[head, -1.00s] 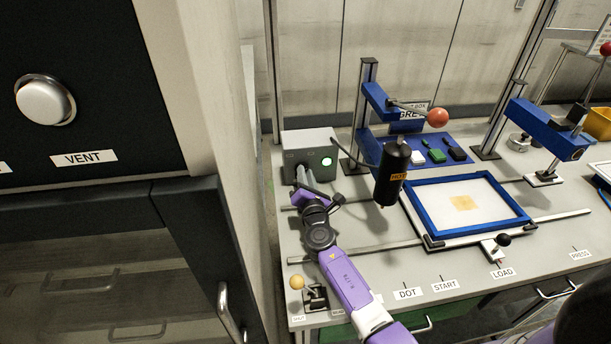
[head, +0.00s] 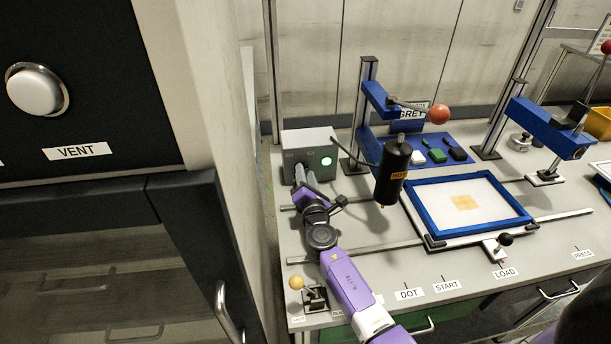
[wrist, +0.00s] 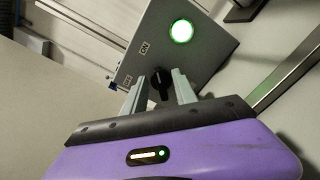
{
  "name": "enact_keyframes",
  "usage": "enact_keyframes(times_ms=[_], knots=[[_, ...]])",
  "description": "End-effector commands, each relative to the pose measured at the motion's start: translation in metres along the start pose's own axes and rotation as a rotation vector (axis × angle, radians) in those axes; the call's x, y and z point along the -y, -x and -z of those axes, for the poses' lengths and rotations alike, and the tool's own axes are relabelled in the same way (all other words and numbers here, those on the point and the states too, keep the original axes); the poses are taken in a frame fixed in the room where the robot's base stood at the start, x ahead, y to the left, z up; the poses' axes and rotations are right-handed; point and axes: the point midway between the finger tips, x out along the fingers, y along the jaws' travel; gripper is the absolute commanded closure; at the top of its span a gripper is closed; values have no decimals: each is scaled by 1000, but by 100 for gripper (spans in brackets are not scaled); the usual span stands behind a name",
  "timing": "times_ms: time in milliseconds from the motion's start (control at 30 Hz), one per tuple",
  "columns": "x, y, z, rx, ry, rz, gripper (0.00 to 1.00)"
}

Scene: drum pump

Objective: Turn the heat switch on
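The grey switch box (head: 308,148) stands at the back left of the bench, with a lit green-white lamp (head: 326,161) on its front. In the wrist view the lamp (wrist: 181,31) glows with a green rim, and the box face (wrist: 208,58) carries an ON label (wrist: 146,48) and a second label partly hidden. The black switch knob (wrist: 158,84) sits between my gripper's two fingers (wrist: 159,86). A gap seems to show on both sides of the knob, so the fingers look open around it. In the head view my gripper (head: 305,178) is at the box front and hides the knob.
A black HOT cylinder (head: 393,172) hangs just right of my arm. A blue frame (head: 425,215) with a white sheet lies farther right. A small lever with a yellow ball (head: 296,282) stands at the bench's front left. The dark VENT panel (head: 90,110) fills the left side.

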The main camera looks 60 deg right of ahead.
Motion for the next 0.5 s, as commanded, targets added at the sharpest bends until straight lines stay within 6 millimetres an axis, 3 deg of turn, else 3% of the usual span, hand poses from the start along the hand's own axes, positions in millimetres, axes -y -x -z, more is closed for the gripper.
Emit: enact_keyframes(times_ms=[267, 500], knots=[[0, 2, 0, 0, 1, -1, 66], [0, 34, 1, -2, 1, -1, 66]])
